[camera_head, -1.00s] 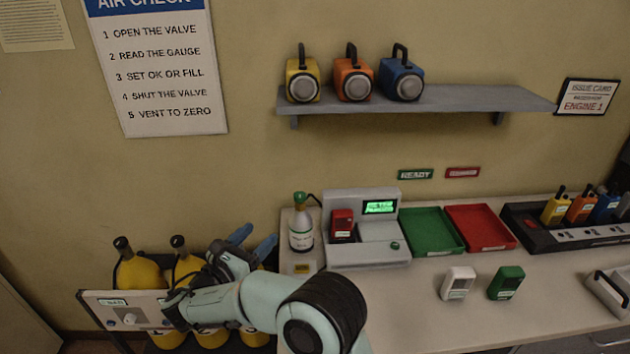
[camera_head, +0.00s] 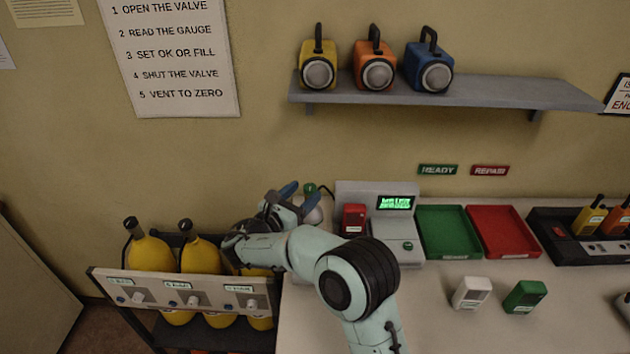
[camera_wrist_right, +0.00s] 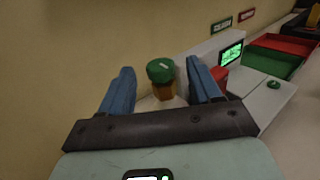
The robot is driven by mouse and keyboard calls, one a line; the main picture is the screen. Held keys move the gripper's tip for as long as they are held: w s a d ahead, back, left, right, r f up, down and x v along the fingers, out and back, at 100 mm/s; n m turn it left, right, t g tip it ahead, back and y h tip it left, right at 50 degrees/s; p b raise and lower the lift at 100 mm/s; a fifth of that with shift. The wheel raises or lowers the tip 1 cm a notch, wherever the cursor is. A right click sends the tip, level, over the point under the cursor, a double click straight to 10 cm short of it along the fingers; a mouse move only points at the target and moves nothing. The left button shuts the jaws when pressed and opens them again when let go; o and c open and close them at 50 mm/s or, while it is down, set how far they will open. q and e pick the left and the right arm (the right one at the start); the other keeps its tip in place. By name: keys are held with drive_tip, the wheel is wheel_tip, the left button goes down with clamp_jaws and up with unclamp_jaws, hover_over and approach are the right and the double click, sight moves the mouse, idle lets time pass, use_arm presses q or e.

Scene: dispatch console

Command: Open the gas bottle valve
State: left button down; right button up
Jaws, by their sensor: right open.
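The gas bottle (camera_head: 313,214) stands at the left end of the counter, mostly hidden behind my right gripper in the head view. My right gripper (camera_head: 301,194) is open, with blue fingers at the bottle. In the right wrist view the green knob (camera_wrist_right: 160,70) sits on a brass-coloured neck. It lies between and slightly beyond the two spread fingers (camera_wrist_right: 163,80), with gaps on both sides and no visible contact. My left gripper is out of view.
A grey tester (camera_head: 378,195) with a green-lit screen and a red device stands right beside the bottle. Green (camera_head: 448,232) and red (camera_head: 503,231) trays follow to its right. Yellow cylinders (camera_head: 150,252) stand in a rack at lower left.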

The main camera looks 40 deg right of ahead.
sight(314, 184)
drive_tip(key=x, duration=0.5)
drive_tip(key=shift+w+d+p, duration=0.15)
drive_tip(key=shift+d+p, duration=0.2)
drive_tip(key=shift+p, duration=0.05)
drive_tip(key=c, duration=1)
